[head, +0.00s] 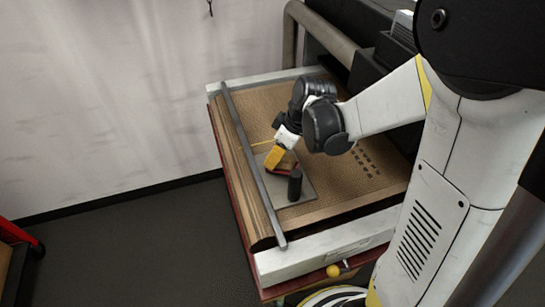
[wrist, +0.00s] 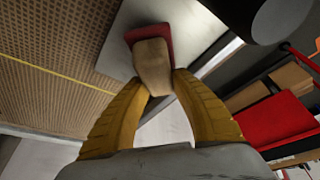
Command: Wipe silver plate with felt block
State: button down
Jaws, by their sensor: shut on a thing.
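The silver plate (head: 306,187) is a flat grey sheet lying on the perforated tan bed; it also shows behind the block in the wrist view (wrist: 113,57). The felt block has a tan wooden body (wrist: 152,62) and a red felt end. In the head view only a bit of its red (head: 284,169) shows beside my yellow fingers. My gripper (head: 279,161) is over the plate, and its fingers (wrist: 157,84) are shut on the tan body. The red end is turned toward the plate; I cannot tell whether it touches.
A dark upright cylinder (head: 295,184) stands on the plate close to my gripper; it shows large in the wrist view (wrist: 283,18). A long grey bar (head: 247,158) crosses the bed's left side. The perforated bed (head: 345,190) is clear right of the plate.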

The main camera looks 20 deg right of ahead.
jog(key=shift+r+p, duration=2)
jog(key=shift+r, duration=0.85)
jog(key=shift+r+p, duration=1.25)
jog(key=shift+r, duration=0.3)
